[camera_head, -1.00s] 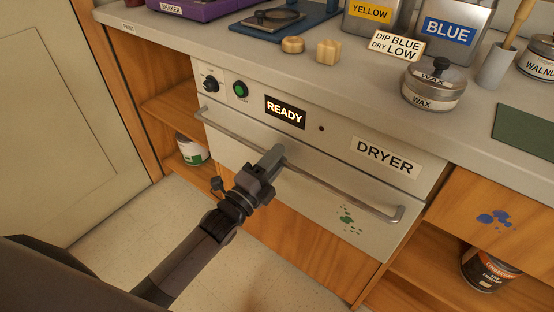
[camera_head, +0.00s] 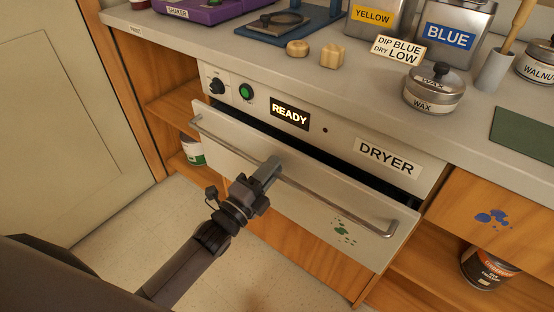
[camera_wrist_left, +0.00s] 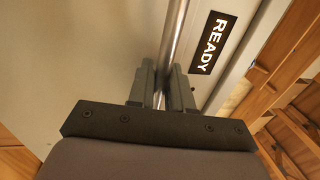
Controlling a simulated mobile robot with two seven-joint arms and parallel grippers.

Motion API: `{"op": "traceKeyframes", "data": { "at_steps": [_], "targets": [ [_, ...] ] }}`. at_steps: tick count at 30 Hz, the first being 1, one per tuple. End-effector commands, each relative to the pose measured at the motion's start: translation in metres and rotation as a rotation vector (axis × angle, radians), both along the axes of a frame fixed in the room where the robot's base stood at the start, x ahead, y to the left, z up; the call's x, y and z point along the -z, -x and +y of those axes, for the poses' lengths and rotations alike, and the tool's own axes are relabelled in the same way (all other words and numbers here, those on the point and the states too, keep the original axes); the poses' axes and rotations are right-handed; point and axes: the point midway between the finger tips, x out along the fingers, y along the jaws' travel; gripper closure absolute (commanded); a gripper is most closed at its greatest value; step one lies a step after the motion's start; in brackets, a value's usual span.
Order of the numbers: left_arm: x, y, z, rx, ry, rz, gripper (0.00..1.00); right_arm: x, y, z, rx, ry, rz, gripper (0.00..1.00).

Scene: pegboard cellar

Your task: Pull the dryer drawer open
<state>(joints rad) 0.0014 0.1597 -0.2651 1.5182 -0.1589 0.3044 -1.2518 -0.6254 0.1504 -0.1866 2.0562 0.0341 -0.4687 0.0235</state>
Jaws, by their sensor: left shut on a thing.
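The dryer drawer (camera_head: 310,199) is a pale panel with green paint spots, below the DRYER label (camera_head: 388,158). It stands partly open, with a dark gap along its top edge. A long metal bar handle (camera_head: 334,203) runs across its front. My left gripper (camera_head: 271,169) is shut on the handle left of its middle. In the left wrist view, the two fingers (camera_wrist_left: 162,88) sit on either side of the bar (camera_wrist_left: 175,40). The drawer's inside is hidden. My right gripper is not in view.
A lit READY sign (camera_head: 290,113) and a green button (camera_head: 246,92) are on the dryer's fixed panel. The counter above holds a wax tin (camera_head: 433,92) and labelled containers. Open shelves flank the dryer, and the floor (camera_head: 130,235) in front is clear.

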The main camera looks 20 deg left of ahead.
Motion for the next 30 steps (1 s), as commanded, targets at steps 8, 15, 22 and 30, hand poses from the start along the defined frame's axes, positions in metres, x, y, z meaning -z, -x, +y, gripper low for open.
{"op": "traceKeyframes", "data": {
  "at_steps": [8,15,22,30],
  "targets": [
    [-0.003,0.07,0.025,-0.001,-0.002,0.008,1.0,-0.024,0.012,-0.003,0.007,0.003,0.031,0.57],
    [-0.002,0.122,0.044,-0.001,-0.002,0.006,1.0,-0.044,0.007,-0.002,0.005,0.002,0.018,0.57],
    [-0.001,0.151,0.055,0.0,0.0,0.003,1.0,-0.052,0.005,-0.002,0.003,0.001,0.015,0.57],
    [0.0,0.158,0.058,0.0,0.0,0.0,1.0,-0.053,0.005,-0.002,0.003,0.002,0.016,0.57]
  ]
}}
